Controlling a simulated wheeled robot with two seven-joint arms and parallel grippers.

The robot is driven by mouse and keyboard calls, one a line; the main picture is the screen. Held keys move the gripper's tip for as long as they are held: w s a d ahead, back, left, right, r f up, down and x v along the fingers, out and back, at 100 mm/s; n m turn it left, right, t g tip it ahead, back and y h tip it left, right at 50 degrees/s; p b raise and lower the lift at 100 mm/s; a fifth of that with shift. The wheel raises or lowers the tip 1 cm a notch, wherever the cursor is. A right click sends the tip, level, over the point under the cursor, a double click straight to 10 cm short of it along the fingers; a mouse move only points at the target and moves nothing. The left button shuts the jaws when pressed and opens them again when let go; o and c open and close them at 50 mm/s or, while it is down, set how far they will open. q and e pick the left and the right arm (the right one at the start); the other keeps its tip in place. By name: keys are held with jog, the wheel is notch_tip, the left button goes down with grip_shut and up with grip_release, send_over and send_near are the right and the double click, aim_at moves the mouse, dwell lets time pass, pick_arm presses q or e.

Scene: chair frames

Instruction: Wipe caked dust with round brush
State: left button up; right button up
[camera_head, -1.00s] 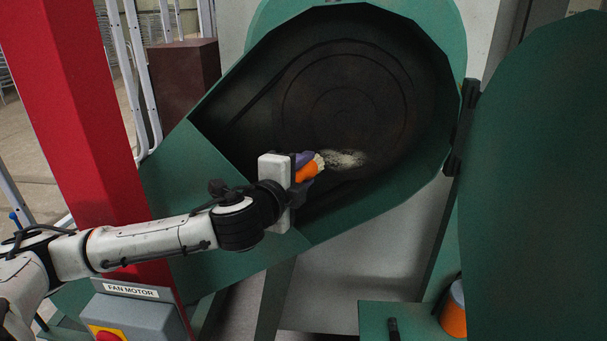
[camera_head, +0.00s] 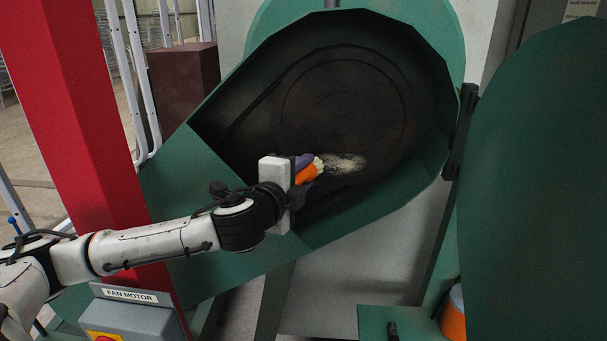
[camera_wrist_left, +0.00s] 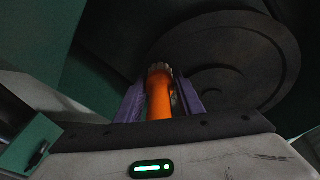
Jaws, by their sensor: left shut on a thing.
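My left gripper (camera_head: 298,174) is shut on the orange handle of the round brush (camera_head: 308,173), inside the open green housing. The brush's pale bristles point right, at the left edge of a patch of pale caked dust (camera_head: 345,162) on the housing's dark back wall. I cannot tell whether the bristles touch the dust. In the left wrist view the orange brush (camera_wrist_left: 160,97) stands between the purple fingers (camera_wrist_left: 160,103), bristles away from me. The dust patch does not show clearly there. My right gripper is not in view.
The green housing's rim (camera_head: 375,212) surrounds the dark cavity. A large green door (camera_head: 535,190) stands open on the right. A red post (camera_head: 75,110) and a grey fan motor switch box (camera_head: 135,318) stand near my left arm. An orange container (camera_head: 453,318) sits at lower right.

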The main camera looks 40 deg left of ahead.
pick_arm(q)
jog(key=shift+w+a, duration=0.15)
jog(key=shift+w, duration=0.1)
jog(key=shift+w+d+p, duration=0.25)
jog(key=shift+w+d, duration=0.05)
jog(key=shift+d, duration=0.2)
jog(key=shift+w+d+p, duration=0.2)
jog(key=shift+w+d, duration=0.1)
jog(key=shift+d, duration=0.2)
jog(key=shift+w+d+p, duration=0.4)
jog(key=shift+w+d, duration=0.2)
jog(key=shift+d, duration=0.35)
jog(key=shift+d, duration=0.1)
jog(key=shift+w+d+p, duration=0.3)
jog(key=shift+w+d, duration=0.3)
jog(key=shift+d, duration=0.3)
